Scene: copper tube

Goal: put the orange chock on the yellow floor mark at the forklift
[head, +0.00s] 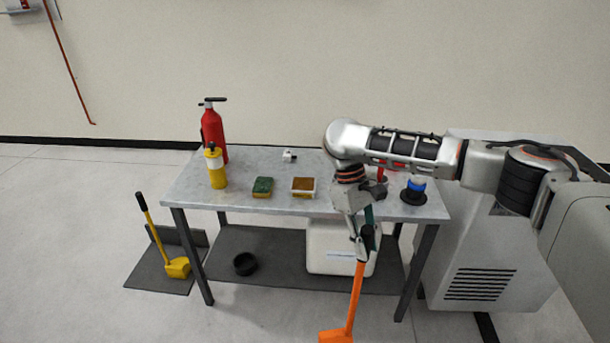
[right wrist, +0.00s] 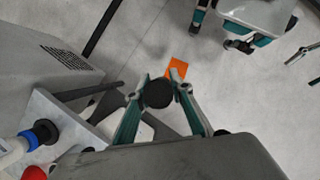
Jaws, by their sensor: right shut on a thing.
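My right gripper (head: 361,238) is shut on the black-topped upper end of the orange chock's long handle. The orange chock (head: 354,300) hangs below it in front of the table, its block cut by the lower picture edge. In the right wrist view the gripper fingers (right wrist: 162,92) close around the black handle end, with the orange block (right wrist: 178,68) showing beyond it. Whether the block touches the floor I cannot tell. The yellow floor mark and the forklift are not recognisable in either view.
A grey table (head: 285,207) carries a red extinguisher (head: 213,135), a yellow-white bottle (head: 215,170), sponges and small items. Its lower shelf holds a black ring (head: 245,264) and a white container (head: 325,245). A yellow chock (head: 177,267) stands on a dark mat (head: 150,278) at left.

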